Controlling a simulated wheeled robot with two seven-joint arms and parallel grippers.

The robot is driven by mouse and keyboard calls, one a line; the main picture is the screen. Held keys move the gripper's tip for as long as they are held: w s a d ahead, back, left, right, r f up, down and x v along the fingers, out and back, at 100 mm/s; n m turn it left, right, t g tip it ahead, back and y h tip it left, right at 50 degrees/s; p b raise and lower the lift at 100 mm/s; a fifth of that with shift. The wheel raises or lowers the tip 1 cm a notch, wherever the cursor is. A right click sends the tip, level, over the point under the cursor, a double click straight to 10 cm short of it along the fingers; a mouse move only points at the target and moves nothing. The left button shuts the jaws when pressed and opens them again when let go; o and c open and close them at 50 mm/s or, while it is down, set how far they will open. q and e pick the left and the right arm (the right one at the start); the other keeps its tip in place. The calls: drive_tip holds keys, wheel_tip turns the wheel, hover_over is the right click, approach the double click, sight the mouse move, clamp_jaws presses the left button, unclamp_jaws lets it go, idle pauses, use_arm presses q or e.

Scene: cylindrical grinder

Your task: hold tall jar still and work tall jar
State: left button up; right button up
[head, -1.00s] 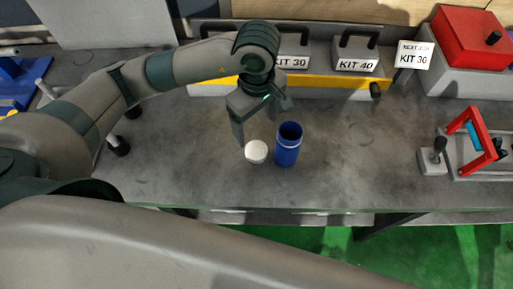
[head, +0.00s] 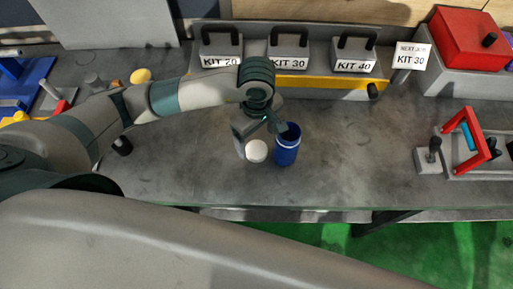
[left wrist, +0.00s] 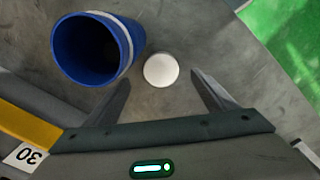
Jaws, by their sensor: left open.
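The tall jar (head: 287,152) is a blue cylinder with a pale ring near its top, standing upright and uncovered on the grey bench. It also shows in the left wrist view (left wrist: 92,48), where I look into its dark mouth. A round white lid (head: 257,151) lies on the bench just left of the jar; in the left wrist view it (left wrist: 160,70) sits apart from the jar. My left gripper (head: 262,138) is open above the lid, its fingers on either side of it in the left wrist view (left wrist: 162,88). One finger passes close beside the jar. My right gripper is not in view.
Kit boxes (head: 288,52) stand behind a yellow-edged rail (head: 310,83) at the back. A sign reading KIT 30 (head: 411,57) and a red box (head: 468,38) stand at the back right. A fixture with a red frame (head: 466,140) is at right. The bench between jar and fixture is clear.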

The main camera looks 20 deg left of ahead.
sight(257, 149)
use_arm(q)
drive_tip(key=shift+s+f+p, duration=0.1)
drive_tip(key=shift+f+p, duration=0.2)
wheel_tip(257, 149, down, 3)
drive_tip(key=shift+s+r+p, duration=0.1)
drive_tip(key=shift+p, duration=0.7)
drive_tip(key=shift+f, duration=0.55)
drive_tip(key=c, duration=1.1)
